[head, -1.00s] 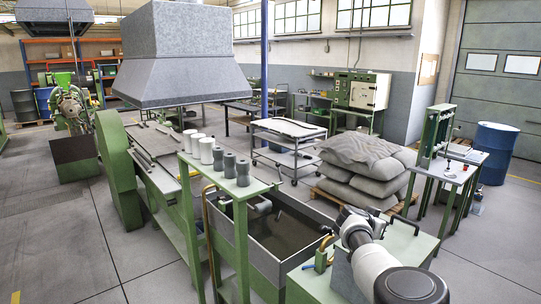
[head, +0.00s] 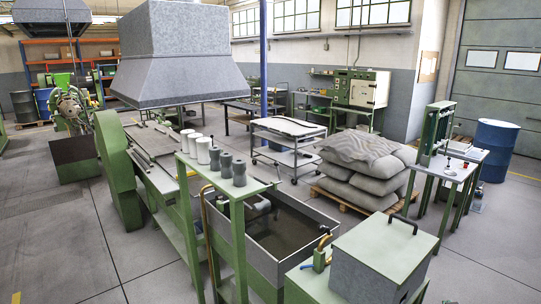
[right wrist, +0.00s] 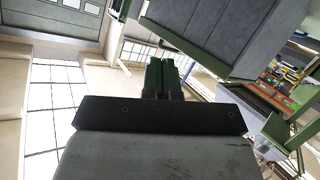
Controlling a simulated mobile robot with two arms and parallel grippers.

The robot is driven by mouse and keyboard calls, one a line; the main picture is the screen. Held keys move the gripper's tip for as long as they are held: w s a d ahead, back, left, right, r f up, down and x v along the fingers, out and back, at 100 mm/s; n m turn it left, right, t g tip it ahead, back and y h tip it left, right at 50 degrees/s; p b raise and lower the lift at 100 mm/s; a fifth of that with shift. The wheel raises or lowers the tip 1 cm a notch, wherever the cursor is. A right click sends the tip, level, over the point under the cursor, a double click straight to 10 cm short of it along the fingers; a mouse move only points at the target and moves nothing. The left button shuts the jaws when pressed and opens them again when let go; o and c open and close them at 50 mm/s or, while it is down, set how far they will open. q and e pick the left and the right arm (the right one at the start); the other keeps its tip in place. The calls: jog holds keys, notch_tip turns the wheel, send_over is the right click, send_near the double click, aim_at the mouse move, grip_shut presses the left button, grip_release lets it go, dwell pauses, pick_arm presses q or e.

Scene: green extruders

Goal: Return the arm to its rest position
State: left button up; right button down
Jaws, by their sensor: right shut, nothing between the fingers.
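My right gripper (right wrist: 164,68) shows in the right wrist view, with its two fingers together beyond a dark plate and nothing between them. It is clear of any object there. Neither arm and neither gripper shows in the head view. My left gripper is in no frame.
A green cabinet with a grey box (head: 372,262) stands at the lower right, by an open trough (head: 318,222). A green stand (head: 228,178) carries white and grey cylinders. Stacked sacks (head: 365,172), a trolley (head: 290,130) and a blue drum (head: 495,148) stand behind. Floor at left is free.

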jog(key=s+a+f+n+g+y, duration=0.1)
jog(key=s+a+g+y, duration=0.3)
jog(key=s+a, duration=1.05)
jog(key=s+a+f+n+g+y, duration=0.1)
jog(key=s+a+g, duration=0.5)
jog(key=s+a, duration=0.85)
jog(key=s+d+f+b, duration=0.1)
jog(key=s+f+b, duration=0.15)
jog(key=f, duration=0.95)
jog(key=s+d+f+g+b, duration=0.1)
jog(key=s+f+b, duration=0.15)
jog(key=f, duration=1.05)
jog(key=s+d+f+b, duration=0.2)
jog(key=f+b, duration=0.2)
jog(key=f, duration=0.8)
jog(key=s+d+f+b, duration=0.1)
jog(key=s+f+b, duration=0.1)
jog(key=s+f, duration=0.5)
jog(key=s+d+f+g+b, duration=0.1)
jog(key=s+f+b, duration=0.2)
jog(key=s+f, duration=0.4)
notch_tip(320, 180, down, 6)
jog(key=shift+s+d+r+n+b, duration=0.15)
jog(key=shift+s+n+b, duration=0.15)
jog(key=shift+n, duration=0.1)
